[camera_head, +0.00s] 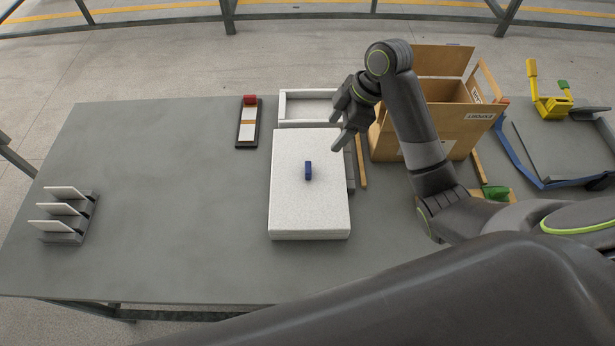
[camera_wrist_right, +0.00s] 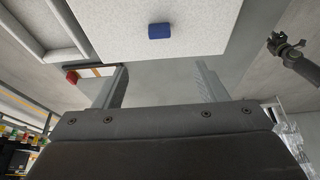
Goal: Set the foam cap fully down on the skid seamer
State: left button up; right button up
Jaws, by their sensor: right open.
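The foam cap (camera_head: 310,214) is a white speckled slab with a blue grip (camera_head: 308,170) standing on its top. It lies in the middle of the table; whatever is under it is mostly hidden, so I cannot tell whether it sits fully down. A grey edge (camera_head: 350,172) shows at its right side. My right gripper (camera_head: 336,130) is open and empty, near the slab's far right corner. In the right wrist view its fingers (camera_wrist_right: 160,74) are apart, with the blue grip (camera_wrist_right: 160,31) beyond them. My left gripper (camera_wrist_right: 286,46) shows small at the right there; its jaws are unclear.
A white open frame (camera_head: 308,105) lies behind the slab. A cardboard box (camera_head: 420,130) with raised flaps stands right of my gripper. A dark holder with a red end (camera_head: 248,122) and a rack of white plates (camera_head: 66,214) stand left. The table's left middle is clear.

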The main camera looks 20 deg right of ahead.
send_near(308, 167)
jog(key=f, duration=0.1)
jog(key=p+x, duration=0.1)
jog(key=x, duration=0.5)
jog(key=shift+a+f+p, duration=0.15)
jog(key=shift+a+p, duration=0.1)
jog(key=shift+p, duration=0.05)
pick_arm(q)
jog(key=shift+w+r, duration=0.15)
jog(key=shift+r, duration=0.15)
pick_arm(e)
jog(key=shift+f, duration=0.25)
jog(key=shift+c, duration=0.4)
jog(key=shift+r, duration=0.1)
grip_shut()
